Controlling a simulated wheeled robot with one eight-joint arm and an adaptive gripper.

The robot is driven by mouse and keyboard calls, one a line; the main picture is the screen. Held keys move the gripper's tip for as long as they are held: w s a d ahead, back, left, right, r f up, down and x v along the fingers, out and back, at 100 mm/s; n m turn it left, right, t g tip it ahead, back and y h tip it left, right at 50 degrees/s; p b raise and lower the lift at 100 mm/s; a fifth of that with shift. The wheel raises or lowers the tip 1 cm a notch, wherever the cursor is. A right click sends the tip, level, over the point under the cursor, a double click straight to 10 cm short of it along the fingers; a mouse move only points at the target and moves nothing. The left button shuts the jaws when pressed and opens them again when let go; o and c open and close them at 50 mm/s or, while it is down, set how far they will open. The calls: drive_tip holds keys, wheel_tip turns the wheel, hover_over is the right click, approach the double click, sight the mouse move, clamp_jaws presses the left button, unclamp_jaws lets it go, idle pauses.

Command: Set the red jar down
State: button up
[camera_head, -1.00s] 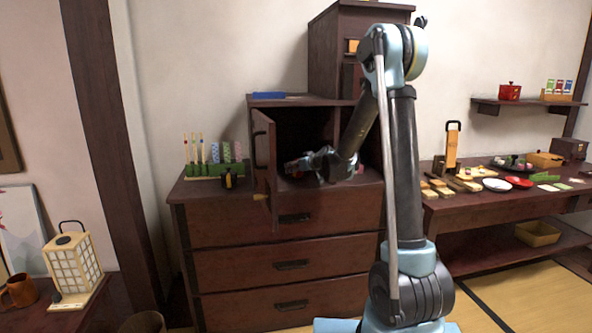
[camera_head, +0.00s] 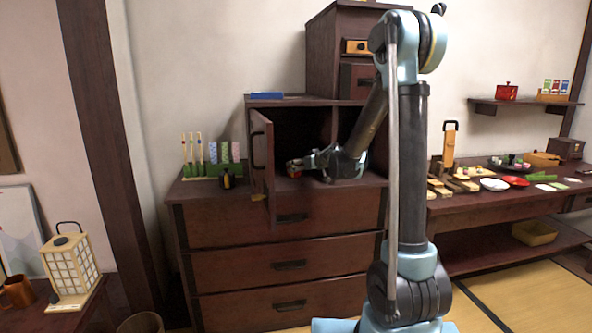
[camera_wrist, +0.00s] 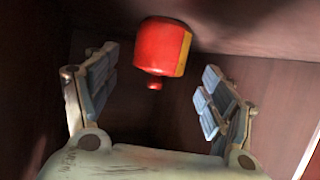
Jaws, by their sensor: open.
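The red jar (camera_wrist: 160,48) has a yellow-orange band or label on one side and a small red knob (camera_wrist: 154,86). In the wrist view the knob points down the picture, and the other end meets a brown wooden surface at the top. In the head view a small bit of the red jar (camera_head: 294,174) shows inside the open cabinet (camera_head: 290,126). My gripper (camera_wrist: 158,84) is open, with its blue-padded fingers apart on either side and clear space between each finger and the jar. In the head view my gripper (camera_head: 301,165) is inside the cabinet's left compartment.
The cabinet door (camera_head: 262,160) stands open at the left of my gripper. A divider (camera_head: 335,125) and side walls are close around it. A green rack (camera_head: 211,169) and a small dark bottle (camera_head: 227,179) stand on the chest top outside, left of the door.

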drive_tip(key=v, duration=0.6)
drive_tip(key=shift+w, duration=0.1)
drive_tip(key=shift+s+d+r, duration=0.1)
drive_tip(key=shift+s+d, duration=0.25)
drive_tip(key=shift+s, duration=0.25)
drive_tip(key=s+d+f+m+g+h, duration=0.2)
drive_tip(key=s+d+f, duration=0.2)
drive_tip(key=s, duration=1)
drive_tip(key=s+d+f+m+g+h, duration=0.3)
drive_tip(key=s+d+f, duration=0.1)
drive_tip(key=s+d, duration=0.7)
drive_tip(key=s+d+f+m+g+h, duration=0.2)
drive_tip(key=s+d+f, duration=0.3)
drive_tip(key=s, duration=1.2)
drive_tip(key=d+g+h, duration=0.1)
drive_tip(key=d, duration=0.1)
drive_tip(key=shift+s+d, duration=0.3)
drive_tip(key=shift+d, duration=0.1)
drive_tip(key=shift+w+f+g, duration=0.25)
drive_tip(key=shift+w+g, duration=0.05)
drive_tip(key=shift+w, duration=0.2)
